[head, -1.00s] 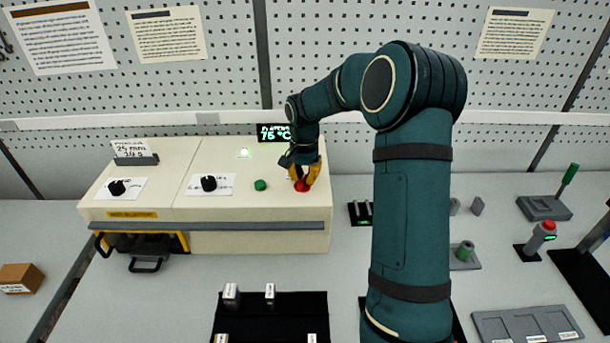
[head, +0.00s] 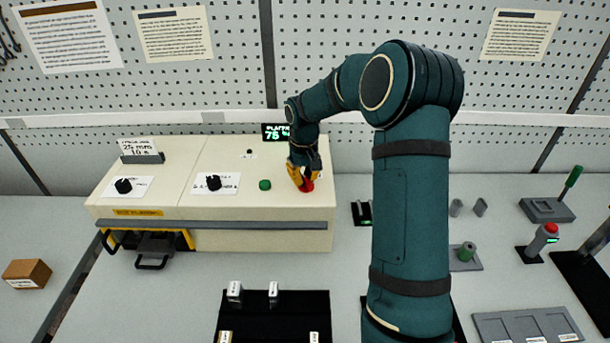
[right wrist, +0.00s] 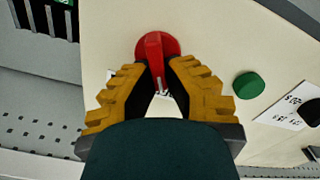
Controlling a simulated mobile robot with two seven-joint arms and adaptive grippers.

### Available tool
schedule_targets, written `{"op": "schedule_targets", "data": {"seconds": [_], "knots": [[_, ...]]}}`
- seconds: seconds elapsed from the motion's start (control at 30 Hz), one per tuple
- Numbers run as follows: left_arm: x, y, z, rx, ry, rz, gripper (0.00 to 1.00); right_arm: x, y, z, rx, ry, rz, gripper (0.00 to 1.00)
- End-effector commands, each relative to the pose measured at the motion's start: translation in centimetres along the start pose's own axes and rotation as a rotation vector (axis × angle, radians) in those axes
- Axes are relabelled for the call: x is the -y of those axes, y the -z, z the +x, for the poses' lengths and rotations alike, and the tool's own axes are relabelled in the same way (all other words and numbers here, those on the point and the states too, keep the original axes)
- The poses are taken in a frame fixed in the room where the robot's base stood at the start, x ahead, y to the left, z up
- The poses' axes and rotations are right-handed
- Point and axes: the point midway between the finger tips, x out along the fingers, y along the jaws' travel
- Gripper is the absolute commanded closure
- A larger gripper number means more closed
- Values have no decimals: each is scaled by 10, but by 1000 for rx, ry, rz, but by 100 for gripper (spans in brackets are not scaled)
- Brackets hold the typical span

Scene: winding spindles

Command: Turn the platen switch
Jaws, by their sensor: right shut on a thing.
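The platen switch is a red rotary knob (head: 307,187) with a raised grip bar, at the right end of the cream machine's top (head: 240,200). In the right wrist view the red knob (right wrist: 157,46) shows with its bar between my yellow fingers. My right gripper (head: 302,180) points down from above and is shut on this bar; its fingertips (right wrist: 158,68) are on either side of it. A dark display (head: 275,132) behind the switch shows green text, seemingly a platen temperature in the seventies. My left gripper is not in view.
A green button (head: 265,185) is just left of the switch. Two black knobs (head: 213,182) (head: 123,186) on white labels are farther left. A small indicator (head: 249,152) is dark. Black trays and small fixtures lie on the grey table to the front and right.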

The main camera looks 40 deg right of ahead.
Motion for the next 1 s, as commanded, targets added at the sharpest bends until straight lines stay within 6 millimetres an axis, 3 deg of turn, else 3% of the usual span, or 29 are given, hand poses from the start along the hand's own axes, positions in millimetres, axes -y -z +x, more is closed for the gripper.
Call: {"op": "schedule_targets", "data": {"seconds": [0.33, 0.83, 0.9, 0.93, 1.0], "knots": [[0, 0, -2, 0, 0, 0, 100, 2, -2, 2, 6, 2, -121, 100], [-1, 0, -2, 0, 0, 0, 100, 2, -2, 2, 7, 2, -137, 100], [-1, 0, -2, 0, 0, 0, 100, 2, -2, 2, 6, 2, -137, 67], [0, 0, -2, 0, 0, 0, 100, 2, -2, 2, 6, 2, -137, 59], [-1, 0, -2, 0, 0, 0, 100, 2, -1, 2, 5, 1, -136, 59]]}}
